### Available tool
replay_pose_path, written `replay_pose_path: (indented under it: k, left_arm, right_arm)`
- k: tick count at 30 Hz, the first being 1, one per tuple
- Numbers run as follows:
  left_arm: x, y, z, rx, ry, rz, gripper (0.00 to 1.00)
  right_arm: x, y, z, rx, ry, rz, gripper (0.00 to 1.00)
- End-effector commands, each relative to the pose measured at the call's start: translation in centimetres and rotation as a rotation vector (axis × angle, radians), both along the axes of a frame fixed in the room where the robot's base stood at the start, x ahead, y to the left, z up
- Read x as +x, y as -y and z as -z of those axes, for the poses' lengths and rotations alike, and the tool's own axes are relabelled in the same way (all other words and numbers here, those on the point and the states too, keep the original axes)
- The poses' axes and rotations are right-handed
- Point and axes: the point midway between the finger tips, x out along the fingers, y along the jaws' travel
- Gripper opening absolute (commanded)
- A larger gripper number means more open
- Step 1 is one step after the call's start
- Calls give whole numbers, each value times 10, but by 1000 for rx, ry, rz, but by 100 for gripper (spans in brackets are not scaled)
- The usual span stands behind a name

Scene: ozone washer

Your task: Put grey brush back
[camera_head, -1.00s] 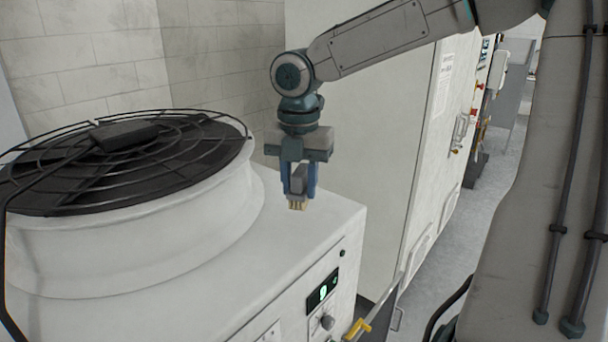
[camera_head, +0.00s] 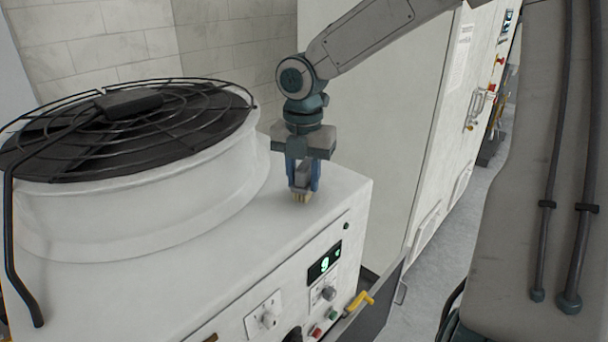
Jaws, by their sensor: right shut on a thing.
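The grey brush (camera_head: 301,180) has a grey body and pale tan bristles that point down. My right gripper (camera_head: 303,184) points down with its blue fingers shut on the brush from both sides. The bristles are at or just above the white top of the machine (camera_head: 335,195), near its back right corner; I cannot tell whether they touch. My left gripper is not in view.
A round white housing with a black fan grille (camera_head: 120,135) fills the left of the machine. The front panel has a green display (camera_head: 324,262), knobs and buttons. A yellow handle (camera_head: 360,300) sits at the lower right. A tall white cabinet (camera_head: 375,130) stands behind.

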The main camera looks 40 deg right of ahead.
Motion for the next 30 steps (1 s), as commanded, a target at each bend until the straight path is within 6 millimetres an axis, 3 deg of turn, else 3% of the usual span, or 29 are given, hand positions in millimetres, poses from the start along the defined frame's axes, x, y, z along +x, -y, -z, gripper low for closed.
replay_pose_path:
  k: [20,21,24,30]
  left_arm:
    - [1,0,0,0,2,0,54]
    - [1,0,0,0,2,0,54]
    - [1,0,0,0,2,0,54]
    - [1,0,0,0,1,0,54]
  right_arm:
    - [0,0,12,1,0,1,9]
    - [0,0,12,0,0,1,40]
    - [0,0,12,0,0,0,57]
    - [0,0,11,0,0,0,57]
